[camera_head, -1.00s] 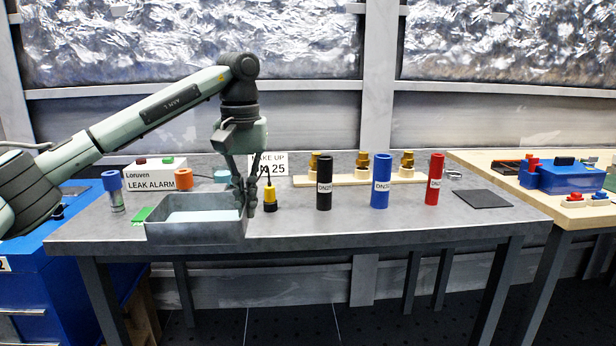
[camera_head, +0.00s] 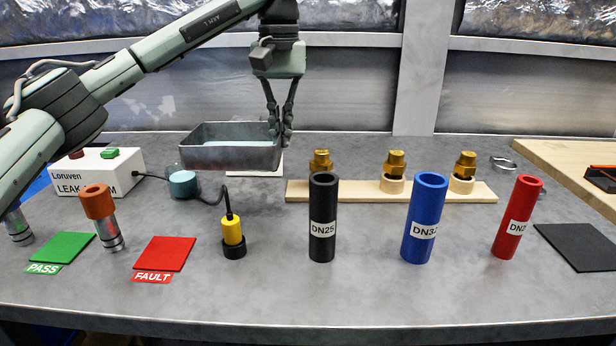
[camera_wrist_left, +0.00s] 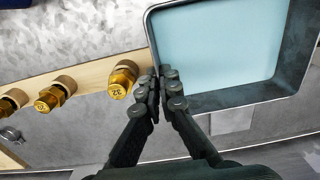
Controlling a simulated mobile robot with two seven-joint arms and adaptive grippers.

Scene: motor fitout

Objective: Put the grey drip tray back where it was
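The grey drip tray (camera_head: 230,158) is at the back left of the bench in the head view, with pale blue-white liquid or lining inside. It looks level and seems raised above the bench, though the gap is hard to judge. My left gripper (camera_head: 281,132) is shut on the tray's right wall. The wrist view shows the tray (camera_wrist_left: 228,98) with its rim between the closed fingers (camera_wrist_left: 163,88). My right gripper is not in view.
A white card (camera_head: 268,165) is partly hidden by the tray. A wooden strip with brass fittings (camera_head: 390,190) lies to the right. In front are the alarm box (camera_head: 97,170), blue-green disc (camera_head: 184,183), yellow sensor (camera_head: 233,235), red mat (camera_head: 165,254) and black tube (camera_head: 323,215).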

